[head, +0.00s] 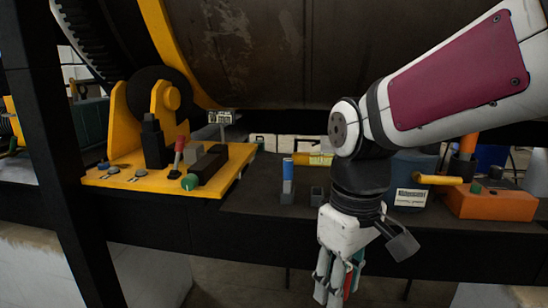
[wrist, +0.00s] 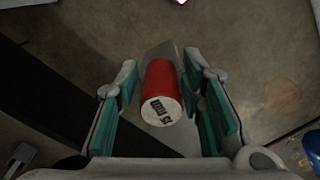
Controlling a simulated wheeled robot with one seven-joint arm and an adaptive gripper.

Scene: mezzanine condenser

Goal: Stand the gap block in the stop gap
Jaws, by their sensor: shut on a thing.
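My gripper (head: 336,282) hangs at the front edge of the dark bench, pointing down, shut on a block with a red cylindrical grip. In the wrist view the red grip (wrist: 161,85) sits between the two green-padded fingers, with a printed white label on its near end. A grey part (wrist: 163,50) shows beyond it. I take this to be the gap block; only a sliver of red shows in the head view. The stop gap is not clearly identifiable; black blocks (head: 154,146) and a dark bar with a green end (head: 204,168) stand on the yellow plate.
The yellow plate (head: 130,185) also bears a red-knobbed lever (head: 178,152). A blue-topped grey piece (head: 288,180) and a small grey piece (head: 317,196) stand on the dark bench (head: 255,200). An orange box (head: 490,204) is at right. A large drum (head: 250,45) hangs above.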

